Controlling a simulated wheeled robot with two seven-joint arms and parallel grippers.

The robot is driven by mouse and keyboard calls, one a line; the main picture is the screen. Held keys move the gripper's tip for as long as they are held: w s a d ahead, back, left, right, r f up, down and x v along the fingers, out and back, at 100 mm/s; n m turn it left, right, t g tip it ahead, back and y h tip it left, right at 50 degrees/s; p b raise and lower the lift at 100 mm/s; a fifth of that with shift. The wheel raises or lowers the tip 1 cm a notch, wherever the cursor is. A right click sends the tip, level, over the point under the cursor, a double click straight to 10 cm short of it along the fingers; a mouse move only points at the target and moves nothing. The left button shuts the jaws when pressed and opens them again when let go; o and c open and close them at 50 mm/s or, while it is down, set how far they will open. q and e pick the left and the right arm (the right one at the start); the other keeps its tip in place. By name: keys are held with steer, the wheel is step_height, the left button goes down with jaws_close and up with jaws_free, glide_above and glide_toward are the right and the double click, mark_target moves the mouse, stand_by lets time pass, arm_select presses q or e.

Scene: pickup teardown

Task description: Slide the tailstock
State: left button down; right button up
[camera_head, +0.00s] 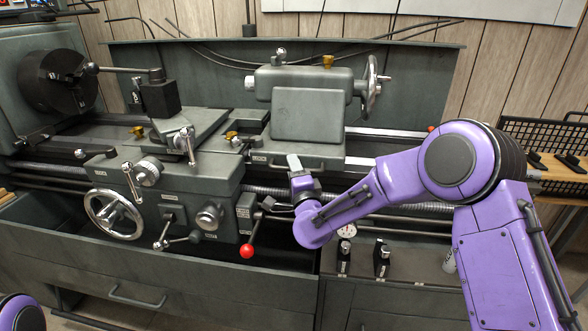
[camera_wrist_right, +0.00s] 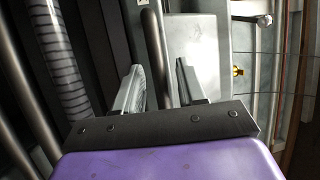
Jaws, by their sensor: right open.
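The tailstock (camera_head: 308,115) is a grey block on the lathe bed, with a chrome handwheel (camera_head: 371,85) on its right end and a spindle tip pointing left. A bar handle (camera_head: 322,164) runs along the front of its base. My right gripper (camera_head: 294,163) is at the left part of this handle. In the right wrist view the fingers of the right gripper (camera_wrist_right: 158,78) are apart, and the handle bar (camera_wrist_right: 155,50) runs between them. I cannot tell whether either finger touches it. My left gripper is out of view.
The carriage (camera_head: 185,135) with its tool post stands left of the tailstock, close to its base. A red-knobbed lever (camera_head: 247,250) hangs low, left of my right forearm. The bed ways (camera_head: 385,148) are bare right of the tailstock.

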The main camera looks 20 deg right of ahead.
jaws_close()
steer(key=shift+a, duration=0.3)
steer(key=shift+w+a+b, duration=0.15)
steer(key=shift+a+b, duration=0.1)
steer(key=shift+b, duration=0.1)
steer(key=shift+w+a, duration=0.2)
steer(key=shift+a, duration=0.1)
jaws_free()
steer(key=shift+w+a, duration=0.15)
steer(key=shift+a, duration=0.1)
steer(key=shift+d, duration=0.3)
steer(key=b+v, duration=0.1)
steer(key=v, duration=0.9)
steer(key=shift+s, duration=0.35)
